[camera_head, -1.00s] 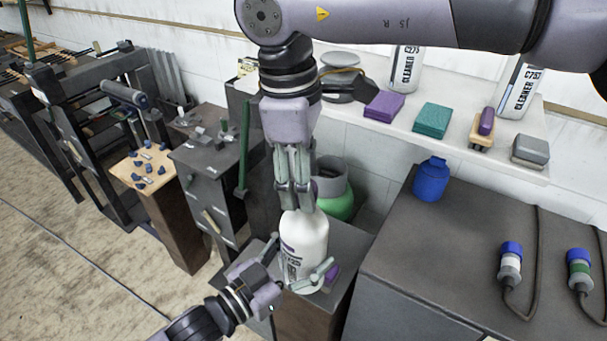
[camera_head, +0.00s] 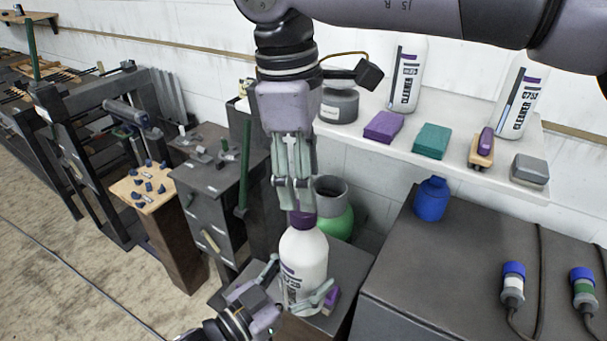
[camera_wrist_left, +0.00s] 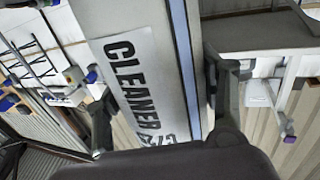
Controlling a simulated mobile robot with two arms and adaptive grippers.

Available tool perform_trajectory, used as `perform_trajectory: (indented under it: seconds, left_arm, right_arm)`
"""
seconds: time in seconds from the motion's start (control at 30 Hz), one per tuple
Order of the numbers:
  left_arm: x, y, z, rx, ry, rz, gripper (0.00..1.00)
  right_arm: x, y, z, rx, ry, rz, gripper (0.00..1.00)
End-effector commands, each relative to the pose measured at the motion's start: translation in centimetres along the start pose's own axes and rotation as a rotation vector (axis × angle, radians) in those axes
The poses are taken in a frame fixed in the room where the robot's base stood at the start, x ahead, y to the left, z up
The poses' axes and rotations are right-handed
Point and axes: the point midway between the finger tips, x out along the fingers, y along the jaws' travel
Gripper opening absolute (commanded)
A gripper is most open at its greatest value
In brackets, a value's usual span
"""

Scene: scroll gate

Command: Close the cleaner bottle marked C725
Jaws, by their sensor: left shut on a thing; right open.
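The white cleaner bottle (camera_head: 304,256) stands upright on a small dark stand. Its label reads CLEANER C7… in the left wrist view (camera_wrist_left: 140,80); the last digits are partly hidden. A purple cap (camera_head: 303,220) sits on its neck; I cannot tell how tight it is. My left gripper (camera_head: 298,294) is shut around the lower part of the bottle. My right gripper (camera_head: 295,203) points straight down just above the cap. It is open, and its fingertips overlap the cap's top edge in the picture.
A green container (camera_head: 337,222) stands behind. More cleaner bottles (camera_head: 405,75) and sponges (camera_head: 431,140) are on the white shelf. A blue bottle (camera_head: 431,200) stands on the dark cabinet (camera_head: 420,270) at right.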

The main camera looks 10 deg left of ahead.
Motion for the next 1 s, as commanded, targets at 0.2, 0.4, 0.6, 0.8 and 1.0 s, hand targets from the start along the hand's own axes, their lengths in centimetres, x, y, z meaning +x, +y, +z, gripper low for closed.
perform_trajectory:
  seconds: [0.2,0.4,0.6,0.8,1.0]
  left_arm:
    - [0.0,0.0,-0.2,0.001,0.006,0.001,0.0]
    - [0.0,0.0,-0.2,0.001,0.006,0.001,0.0]
    - [0.0,0.0,-0.2,0.001,0.006,0.001,0.0]
    - [0.0,0.0,-0.2,0.001,0.006,0.001,0.0]
    - [0.0,0.0,-0.2,0.001,0.006,0.001,0.0]
  right_arm:
    - [-0.1,0.0,0.0,-0.154,0.004,-0.001,0.51]
    - [-0.4,0.0,0.0,-0.534,0.016,0.001,0.51]
    - [-0.8,0.0,0.0,-0.953,0.027,0.007,0.51]
    - [-1.1,0.0,0.0,-1.374,0.038,0.019,0.51]
    - [-1.4,0.0,0.1,-1.794,0.046,0.037,0.51]
